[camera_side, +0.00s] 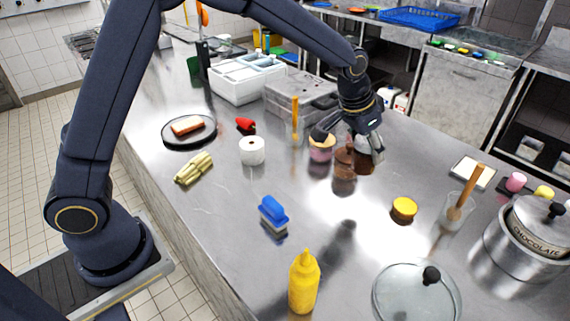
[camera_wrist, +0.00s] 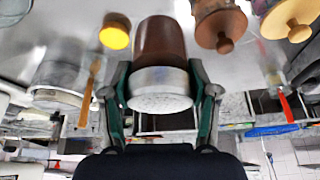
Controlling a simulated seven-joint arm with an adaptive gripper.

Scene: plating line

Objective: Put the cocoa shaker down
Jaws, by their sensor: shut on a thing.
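The cocoa shaker (camera_wrist: 160,42) is a brown cylinder with a silver lid, held between the two fingers of my gripper (camera_wrist: 161,92) in the wrist view. In the side view the shaker (camera_side: 365,163) is partly hidden by my gripper (camera_side: 350,142), which reaches down over the counter. My gripper is shut on it near the lid. The shaker looks about upright, at or close above the steel counter (camera_side: 210,225); I cannot tell whether its base touches.
Bare counter lies in front of the shaker.

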